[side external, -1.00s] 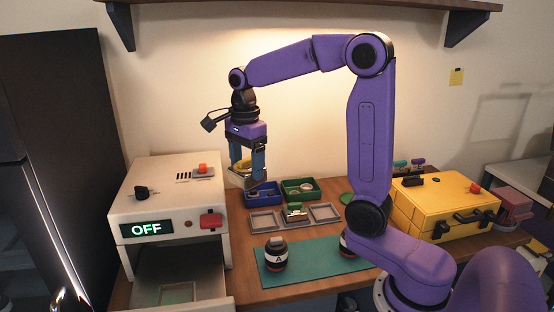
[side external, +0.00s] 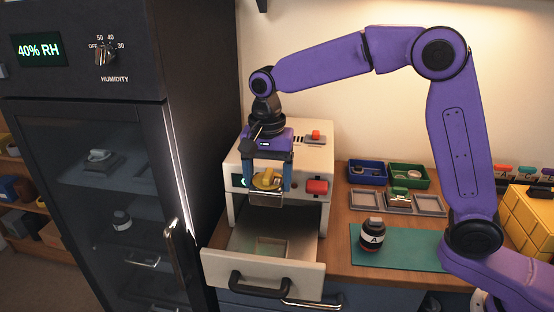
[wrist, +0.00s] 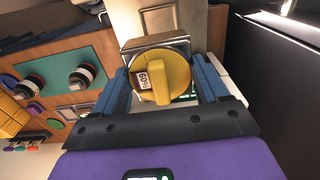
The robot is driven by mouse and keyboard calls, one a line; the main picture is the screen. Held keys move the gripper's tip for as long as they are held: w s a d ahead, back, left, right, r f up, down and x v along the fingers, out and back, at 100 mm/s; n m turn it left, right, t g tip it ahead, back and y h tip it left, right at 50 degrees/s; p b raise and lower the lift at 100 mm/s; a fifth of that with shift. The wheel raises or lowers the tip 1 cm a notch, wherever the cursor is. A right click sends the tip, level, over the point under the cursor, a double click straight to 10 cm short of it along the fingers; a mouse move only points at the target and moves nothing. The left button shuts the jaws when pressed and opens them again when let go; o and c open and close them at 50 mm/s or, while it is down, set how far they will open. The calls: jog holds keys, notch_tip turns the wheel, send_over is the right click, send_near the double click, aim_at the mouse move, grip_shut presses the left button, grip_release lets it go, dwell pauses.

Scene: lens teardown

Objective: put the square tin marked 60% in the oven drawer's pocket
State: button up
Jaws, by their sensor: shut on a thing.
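The square tin, silver with a round yellow knob top, shows in the side view (side external: 266,200) and in the wrist view (wrist: 150,44). Its white label reads 60% in the wrist view. My gripper (side external: 268,184) is shut on it, with blue fingers on either side of the yellow top (wrist: 162,84). The tin hangs level, in front of the white oven (side external: 318,160) and above its open drawer (side external: 222,262). The drawer's shallow square pocket (side external: 270,246) looks empty in the side view. The wrist view shows part of its outline (wrist: 160,20) beyond the tin.
A dark humidity cabinet (side external: 150,190) stands close on the left. The red oven lever (side external: 317,186) is just right of my gripper. Blue (side external: 367,172) and green trays (side external: 408,176) lie behind.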

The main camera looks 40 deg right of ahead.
notch_tip(320, 180, down, 16)
jog(key=shift+r, duration=0.15)
dwell(0.6)
jog(key=shift+f, duration=1.25)
dwell(0.6)
jog(key=o, duration=1.1)
notch_tip(320, 180, up, 9)
jog(key=shift+f, duration=0.1)
dwell(0.5)
dwell(0.3)
